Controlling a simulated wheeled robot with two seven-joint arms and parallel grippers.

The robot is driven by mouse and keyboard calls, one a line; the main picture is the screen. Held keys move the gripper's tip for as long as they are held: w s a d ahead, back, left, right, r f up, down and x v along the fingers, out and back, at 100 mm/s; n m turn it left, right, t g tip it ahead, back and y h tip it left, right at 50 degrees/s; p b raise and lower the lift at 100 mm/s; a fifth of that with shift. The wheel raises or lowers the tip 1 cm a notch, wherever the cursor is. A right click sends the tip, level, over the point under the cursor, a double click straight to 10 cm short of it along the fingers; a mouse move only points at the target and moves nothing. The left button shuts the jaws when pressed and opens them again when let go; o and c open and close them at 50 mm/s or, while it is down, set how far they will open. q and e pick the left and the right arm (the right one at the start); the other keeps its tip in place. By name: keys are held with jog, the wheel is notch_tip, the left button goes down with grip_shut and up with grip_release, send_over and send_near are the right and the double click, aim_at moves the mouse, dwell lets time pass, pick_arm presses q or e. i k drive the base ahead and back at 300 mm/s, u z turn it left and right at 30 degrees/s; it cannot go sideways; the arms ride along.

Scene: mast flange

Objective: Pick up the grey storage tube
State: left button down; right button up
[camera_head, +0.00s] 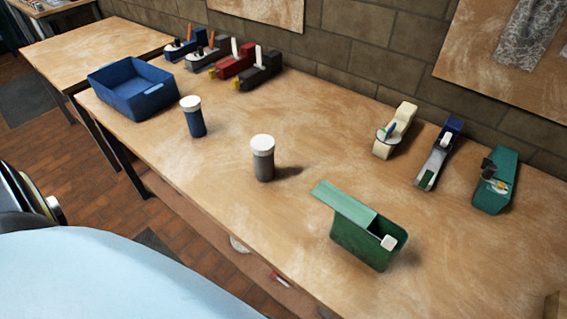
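A grey storage tube (263,165) with a white cap stands upright on the wooden table (225,205), near the middle of the view. A similar blue tube (195,122) with a white cap stands upright to its left, apart from it. Neither of my grippers shows in the head view, and nothing touches the grey tube.
A blue bin (133,97) stands at the table's left end. A green box (362,243) with a raised flap sits right of the grey tube. Several tape dispensers (237,62) line the back, with others (436,155) at right. The table around the tube is clear.

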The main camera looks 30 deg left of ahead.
aim_at(264, 165)
jog(key=z, duration=0.75)
jog(key=k, duration=1.05)
jog(key=u, duration=1.75)
jog(key=i, duration=0.35)
